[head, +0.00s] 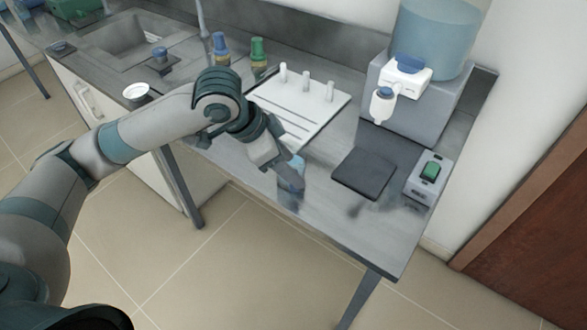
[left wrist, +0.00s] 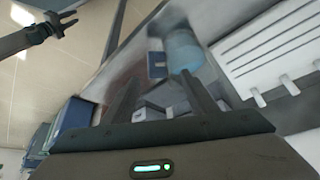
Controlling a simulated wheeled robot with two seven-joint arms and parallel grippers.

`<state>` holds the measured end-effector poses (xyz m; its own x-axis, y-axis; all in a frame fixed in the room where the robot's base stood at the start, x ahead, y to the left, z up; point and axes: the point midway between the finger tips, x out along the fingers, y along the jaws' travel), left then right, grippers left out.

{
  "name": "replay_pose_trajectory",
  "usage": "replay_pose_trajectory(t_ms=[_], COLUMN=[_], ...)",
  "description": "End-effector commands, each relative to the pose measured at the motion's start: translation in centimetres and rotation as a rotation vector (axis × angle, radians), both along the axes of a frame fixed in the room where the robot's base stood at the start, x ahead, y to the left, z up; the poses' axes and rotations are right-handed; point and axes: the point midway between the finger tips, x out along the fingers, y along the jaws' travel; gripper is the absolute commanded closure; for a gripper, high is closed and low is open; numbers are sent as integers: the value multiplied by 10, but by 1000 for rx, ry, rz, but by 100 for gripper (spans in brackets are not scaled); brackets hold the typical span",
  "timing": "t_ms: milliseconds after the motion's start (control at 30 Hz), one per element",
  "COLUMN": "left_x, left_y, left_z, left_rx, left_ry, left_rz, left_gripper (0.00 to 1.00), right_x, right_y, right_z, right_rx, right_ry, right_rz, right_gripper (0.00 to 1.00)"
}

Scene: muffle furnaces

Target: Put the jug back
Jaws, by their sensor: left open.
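A small clear blue vessel, which looks like the jug (head: 291,180), stands near the front edge of the grey bench. It also shows as a blue cylinder in the left wrist view (left wrist: 183,52). My left gripper (head: 289,168) reaches down to it in the head view and hides part of it. In the left wrist view, the left gripper (left wrist: 160,92) has its fingers apart, and the vessel is beyond the tips, toward the right finger. Contact is not clear. My right gripper (left wrist: 66,22) shows small at the top left of the left wrist view; its jaw state is unclear.
A water dispenser (head: 400,112) with a large blue bottle (head: 434,35) stands right of a white pegged board (head: 300,115). Bottles (head: 258,50) and a sink (head: 125,35) are behind my arm.

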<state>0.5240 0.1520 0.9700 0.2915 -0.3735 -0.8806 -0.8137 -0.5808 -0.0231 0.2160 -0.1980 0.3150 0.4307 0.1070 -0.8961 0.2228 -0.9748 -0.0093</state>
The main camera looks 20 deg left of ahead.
Motion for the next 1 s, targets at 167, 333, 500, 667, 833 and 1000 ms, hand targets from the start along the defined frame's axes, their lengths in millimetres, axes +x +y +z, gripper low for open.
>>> replay_pose_trajectory(t_ms=[167, 333, 500, 667, 833, 1000], left_x=[-8, -17, -23, -26, -26, -26], left_y=[13, 23, 31, 34, 34, 34], left_z=[29, 55, 72, 79, 80, 80], left_rx=[1, 1, 2, 0, 0, 0], left_ry=[-6, -4, -2, 0, 0, 0], left_rz=[1, 1, 1, 1, 1, 1], left_gripper=[47, 47, 47, 47, 47, 47], right_x=[4, 7, 12, 13, 12, 10], right_y=[1, 3, 5, 5, 6, 6], right_z=[0, 1, 4, 5, 4, 4], right_rx=[3, 6, 8, 10, 11, 10], right_ry=[-10, -19, -30, -34, -31, -28], right_rz=[0, 2, 1, 2, 1, 1], right_gripper=[70, 70, 70, 70, 70, 70])
